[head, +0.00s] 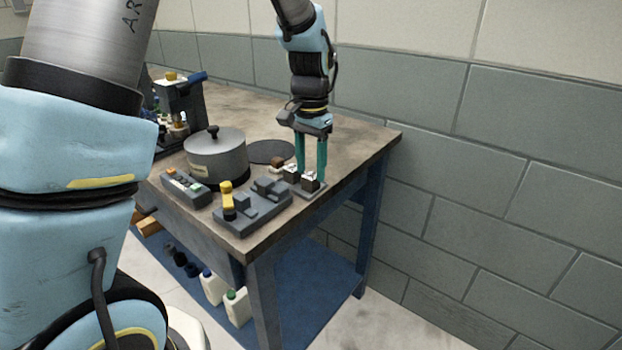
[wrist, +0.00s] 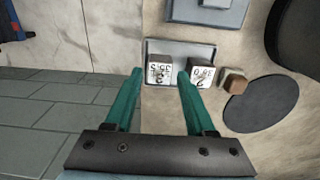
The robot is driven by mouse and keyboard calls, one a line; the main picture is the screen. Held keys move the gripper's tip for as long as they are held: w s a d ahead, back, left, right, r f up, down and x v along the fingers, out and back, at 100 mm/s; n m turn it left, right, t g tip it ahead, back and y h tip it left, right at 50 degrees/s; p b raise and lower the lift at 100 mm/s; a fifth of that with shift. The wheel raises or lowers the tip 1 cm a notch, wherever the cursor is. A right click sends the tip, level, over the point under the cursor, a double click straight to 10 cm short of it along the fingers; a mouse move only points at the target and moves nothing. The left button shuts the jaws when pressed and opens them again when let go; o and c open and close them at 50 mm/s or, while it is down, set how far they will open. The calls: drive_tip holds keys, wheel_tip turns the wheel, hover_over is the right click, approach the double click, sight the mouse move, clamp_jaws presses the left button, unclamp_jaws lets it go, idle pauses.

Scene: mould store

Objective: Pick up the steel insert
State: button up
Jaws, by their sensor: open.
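Two small steel blocks with white marked tops stand side by side on a shallow grey tray (wrist: 181,46) at the bench's near right corner. In the wrist view the left block (wrist: 160,75) lies between my fingers, and the right block (wrist: 202,75) is just outside the right finger. In the head view they are the front block (head: 310,184) and the rear block (head: 290,174). I cannot tell which block is the steel insert. My gripper (head: 311,178) points down, open and empty, its fingertips close to the blocks. In the wrist view my gripper (wrist: 159,74) straddles the left block.
A small brown-topped block (wrist: 235,81) sits beside the right block, near a dark round plate (wrist: 262,103). A grey pot (head: 216,158), a grey fixture (head: 252,207) and a yellow-topped piece (head: 227,196) stand left on the bench. The bench edge and wall are close.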

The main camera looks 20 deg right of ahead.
drive_tip(key=shift+f, duration=0.75)
drive_tip(key=shift+c, duration=0.3)
clamp_jaws()
